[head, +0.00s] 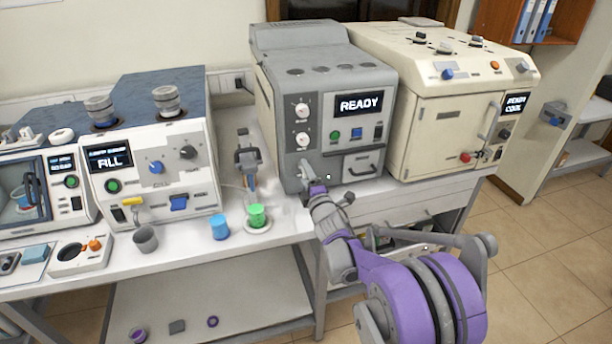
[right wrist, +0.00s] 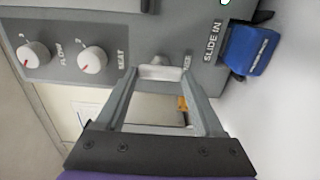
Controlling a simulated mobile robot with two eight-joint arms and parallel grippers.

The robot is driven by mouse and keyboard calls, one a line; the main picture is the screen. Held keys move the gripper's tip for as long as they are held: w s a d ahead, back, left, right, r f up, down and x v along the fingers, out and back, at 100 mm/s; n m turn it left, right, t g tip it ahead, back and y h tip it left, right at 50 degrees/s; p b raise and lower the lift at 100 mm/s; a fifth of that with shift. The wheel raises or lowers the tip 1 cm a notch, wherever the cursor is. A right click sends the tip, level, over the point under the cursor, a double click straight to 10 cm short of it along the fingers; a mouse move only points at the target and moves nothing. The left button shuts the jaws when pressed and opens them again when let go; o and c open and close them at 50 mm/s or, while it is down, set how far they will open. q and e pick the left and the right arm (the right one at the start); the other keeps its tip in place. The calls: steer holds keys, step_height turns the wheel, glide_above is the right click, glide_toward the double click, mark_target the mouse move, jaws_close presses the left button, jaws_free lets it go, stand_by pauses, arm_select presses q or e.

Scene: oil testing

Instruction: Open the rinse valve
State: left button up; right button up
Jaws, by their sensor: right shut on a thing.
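The rinse valve is on the lower front of the grey machine (head: 268,110) marked READY. In the right wrist view its pale handle (right wrist: 160,72) is between my fingertips, and its grey body is just behind. A label beside it is partly covered; only its last letters show. My right gripper (right wrist: 160,78) is shut on this handle. In the head view my right gripper (head: 304,178) reaches the machine's lower left front and hides most of the valve. My left gripper is not in view.
Two white knobs (right wrist: 92,60), labelled FLOW and HEAT, sit beside the valve. A blue block (right wrist: 250,50) is near the SLIDE IN label. A blue cup (head: 219,228) and a green cup (head: 256,216) stand left of the gripper. A cream machine (head: 440,125) stands right.

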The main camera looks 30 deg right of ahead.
steer(key=o, duration=1.4)
steer(key=b+v, duration=0.1)
steer(key=v, duration=1)
